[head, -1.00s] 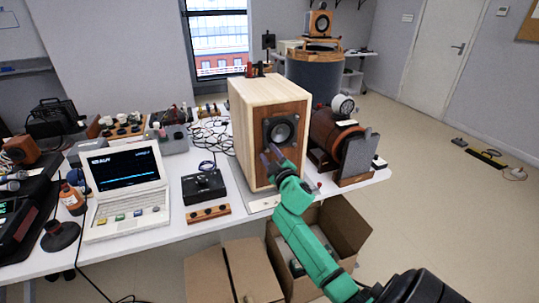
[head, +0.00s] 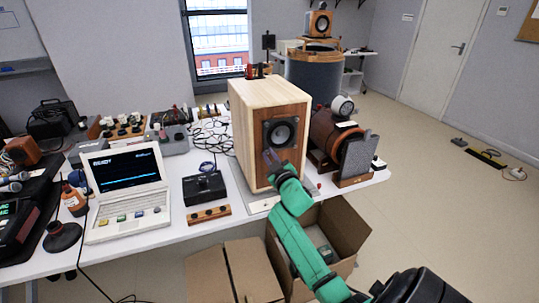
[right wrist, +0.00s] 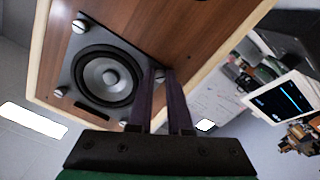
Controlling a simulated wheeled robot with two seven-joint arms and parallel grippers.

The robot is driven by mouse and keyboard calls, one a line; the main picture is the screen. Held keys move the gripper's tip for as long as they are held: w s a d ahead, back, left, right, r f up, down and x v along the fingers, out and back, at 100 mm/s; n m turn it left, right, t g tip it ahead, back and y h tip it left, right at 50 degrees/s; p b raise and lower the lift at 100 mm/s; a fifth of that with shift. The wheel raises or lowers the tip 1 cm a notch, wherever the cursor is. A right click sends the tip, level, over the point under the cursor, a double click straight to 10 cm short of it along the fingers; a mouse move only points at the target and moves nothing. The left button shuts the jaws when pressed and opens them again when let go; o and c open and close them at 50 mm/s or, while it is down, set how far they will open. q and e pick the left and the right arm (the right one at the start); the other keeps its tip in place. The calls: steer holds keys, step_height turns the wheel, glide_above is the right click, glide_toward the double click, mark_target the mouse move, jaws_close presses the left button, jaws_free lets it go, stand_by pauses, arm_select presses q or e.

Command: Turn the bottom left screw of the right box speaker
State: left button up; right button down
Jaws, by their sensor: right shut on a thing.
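The box speaker (head: 255,125) stands upright on the table, pale wood with a brown front panel. Its dark round driver (head: 281,132) sits in a square plate; several silver screws mark the plate's corners in the right wrist view. My right gripper (head: 270,156) is at the plate's lower left corner. In the right wrist view its dark fingers (right wrist: 162,74) are shut on the bottom left screw (right wrist: 157,74), which is partly hidden between the tips. My left gripper is out of view.
A laptop (head: 127,185), a black control box (head: 204,187) and a wooden strip (head: 209,214) lie left of the speaker. A brown cylindrical device (head: 328,135) stands close on its right. An open cardboard box (head: 345,226) is below the table edge, near my right arm.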

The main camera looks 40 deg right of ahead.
steer(key=m+p, duration=0.3)
steer(key=m, duration=0.3)
steer(key=shift+r, duration=0.1)
steer(key=shift+m+p, duration=1.1)
steer(key=shift+m, duration=1)
steer(key=shift+f, duration=0.2)
steer(key=c, duration=0.8)
jaws_free()
steer(key=shift+c, duration=0.2)
steer(key=shift+s, duration=0.1)
steer(key=b+v, duration=0.1)
steer(key=v, duration=1.3)
steer(key=shift+s+a, duration=0.2)
